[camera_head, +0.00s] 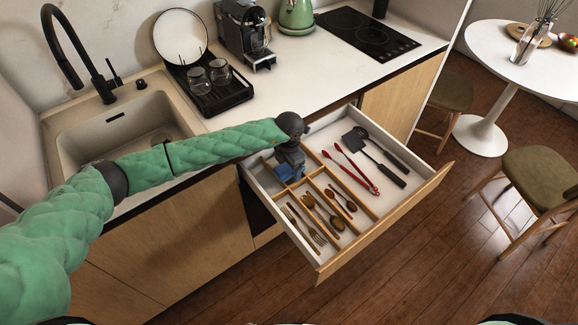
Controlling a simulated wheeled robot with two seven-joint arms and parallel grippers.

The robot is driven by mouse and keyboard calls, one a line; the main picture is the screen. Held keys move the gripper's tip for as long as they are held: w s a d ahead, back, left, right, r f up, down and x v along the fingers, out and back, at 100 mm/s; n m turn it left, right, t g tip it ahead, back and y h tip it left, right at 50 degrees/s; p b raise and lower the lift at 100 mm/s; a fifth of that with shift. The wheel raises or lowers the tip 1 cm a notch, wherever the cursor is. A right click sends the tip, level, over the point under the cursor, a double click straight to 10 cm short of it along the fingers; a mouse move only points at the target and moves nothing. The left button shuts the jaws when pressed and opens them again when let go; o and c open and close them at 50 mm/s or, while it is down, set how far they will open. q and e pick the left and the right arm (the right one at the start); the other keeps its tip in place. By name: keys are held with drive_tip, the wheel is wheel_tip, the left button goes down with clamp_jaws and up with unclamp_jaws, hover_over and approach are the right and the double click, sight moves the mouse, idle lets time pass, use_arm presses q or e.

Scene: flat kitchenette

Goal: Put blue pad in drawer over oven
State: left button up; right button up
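The open drawer (379,216) sticks out from the counter front, with a wooden divider and a light inner base. My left arm reaches across the sink from the left, and my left gripper (289,168) points down into the drawer's back left compartment. A blue pad (287,176) shows at the gripper's fingertips, inside that compartment's outline. The fingers are small and dark, so I cannot tell whether they grip the pad or whether it rests on the drawer floor. My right gripper is not in view.
The divider holds several spoons (338,196) and forks (306,227). Red tongs (356,170) and dark utensils (377,155) lie in the right part. A drying rack (218,98) with glasses and a coffee machine (243,32) stand on the counter.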

use_arm(q)
drive_tip(key=shift+r, duration=0.25)
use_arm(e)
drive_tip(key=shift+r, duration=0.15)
use_arm(q)
drive_tip(key=shift+r+p, duration=0.15)
drive_tip(key=shift+p, duration=0.3)
drive_tip(key=shift+r, duration=0.3)
drive_tip(key=shift+r+b, duration=0.35)
drive_tip(key=shift+r, duration=0.05)
wheel_tip(320, 180, up, 2)
drive_tip(key=shift+r+b, duration=0.2)
drive_tip(key=shift+b, duration=0.3)
wheel_tip(320, 180, up, 8)
drive_tip(key=b, duration=0.3)
drive_tip(key=shift+r, duration=0.15)
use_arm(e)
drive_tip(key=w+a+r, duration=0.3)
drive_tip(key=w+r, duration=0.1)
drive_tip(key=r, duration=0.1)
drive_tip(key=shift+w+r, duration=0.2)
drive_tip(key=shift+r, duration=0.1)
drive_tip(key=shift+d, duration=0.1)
